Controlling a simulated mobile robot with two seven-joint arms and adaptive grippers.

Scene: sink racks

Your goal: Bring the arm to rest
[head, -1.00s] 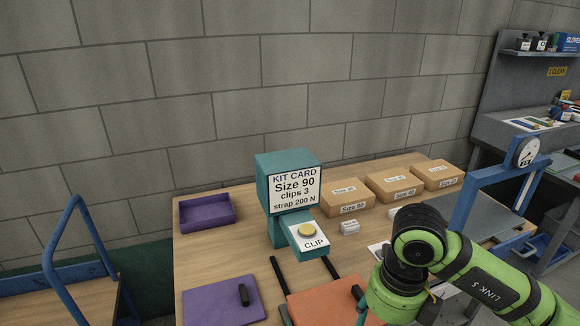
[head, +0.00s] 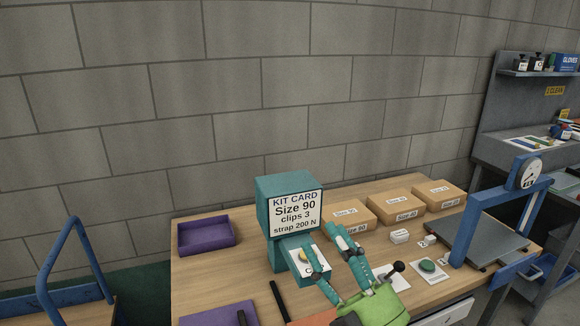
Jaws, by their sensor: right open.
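My right gripper (head: 324,246) comes in from the bottom of the head view, its green body at the lower edge. Its two teal fingers are spread apart and point up the picture, with nothing seen between them. They are in front of the teal kit card box (head: 285,188) and its clip pad, covering part of the pad's label. The pad's yellow button (head: 303,255) shows just left of the left finger. I cannot tell whether a finger touches the pad. My left gripper is not in view.
A purple tray (head: 206,249) lies at the table's back left. Several Size 90 cartons (head: 411,208) line the back right, with small white pieces (head: 399,237) in front. A green button (head: 427,266) and a blue frame with a gauge (head: 470,211) stand right. Bare wood lies between tray and box.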

